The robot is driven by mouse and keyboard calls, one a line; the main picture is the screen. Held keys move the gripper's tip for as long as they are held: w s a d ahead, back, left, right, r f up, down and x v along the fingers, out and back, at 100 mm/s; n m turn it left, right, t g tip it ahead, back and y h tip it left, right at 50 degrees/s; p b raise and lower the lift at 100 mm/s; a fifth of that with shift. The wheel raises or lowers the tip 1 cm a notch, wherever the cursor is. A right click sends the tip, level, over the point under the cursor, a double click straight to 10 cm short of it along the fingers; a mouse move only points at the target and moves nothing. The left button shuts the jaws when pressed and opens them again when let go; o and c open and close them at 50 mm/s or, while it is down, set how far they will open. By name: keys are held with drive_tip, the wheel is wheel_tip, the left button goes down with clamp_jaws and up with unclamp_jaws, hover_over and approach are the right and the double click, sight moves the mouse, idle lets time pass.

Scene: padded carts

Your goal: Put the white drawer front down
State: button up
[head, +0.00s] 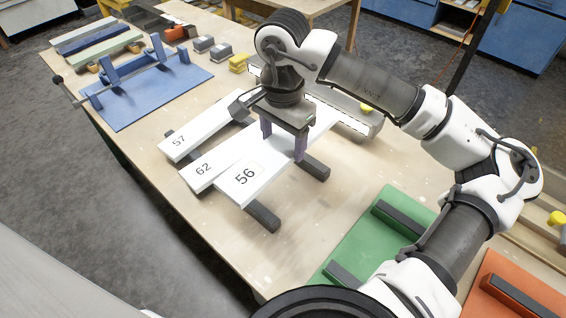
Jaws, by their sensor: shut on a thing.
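The white drawer front marked 56 (250,176) is a long flat board in the middle of the head view, lying at or just above two dark padded bars (262,217). My gripper (284,145) points down over it and is shut on the board, one finger on each long side. Whether the board rests on the bars or hangs slightly above them, I cannot tell. Two more white boards, marked 62 (203,170) and 57 (180,141), lie to its left across the bars. The far part of board 56 is partly hidden by my gripper.
A green panel with dark bars (350,240) is at the lower right, and an orange one (520,290) beyond it. A blue base with a clamp frame (150,97) stands at the left. A grey rail (355,118) lies behind the boards. The table's front area is clear.

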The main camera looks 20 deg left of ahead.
sight(283, 145)
wheel_tip(283, 145, up, 10)
drive_tip(key=shift+f+b, duration=0.15)
drive_tip(key=shift+b, duration=0.3)
drive_tip(key=shift+s, duration=0.1)
